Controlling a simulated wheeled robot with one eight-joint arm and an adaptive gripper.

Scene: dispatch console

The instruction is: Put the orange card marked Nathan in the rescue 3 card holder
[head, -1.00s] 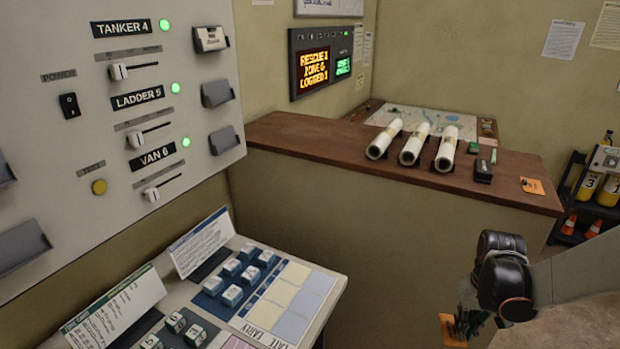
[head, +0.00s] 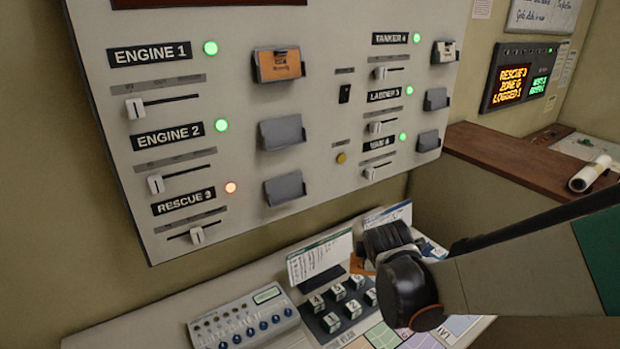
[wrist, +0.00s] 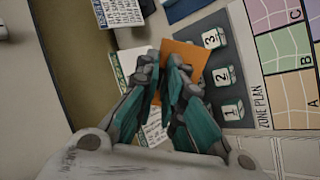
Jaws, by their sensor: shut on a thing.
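My gripper (wrist: 166,72) is shut on an orange card (wrist: 190,56), which sticks out past the fingertips in the wrist view. Its writing cannot be read. In the head view, a bit of the orange card (head: 357,265) shows beside my dark wrist, which hides most of the fingers. The card is over the desk, below and right of the panel's card holders. The rescue 3 card holder (head: 285,189) is a grey, empty pocket, lowest in the left column, right of the RESCUE 3 label (head: 184,201) and its orange light.
The engine 1 holder (head: 279,66) contains an orange card; the engine 2 holder (head: 282,133) is empty. Below are a desk with numbered blocks (head: 332,321), an upright paper sign (head: 320,257) and a grey keypad box (head: 243,318). Space in front of the panel is clear.

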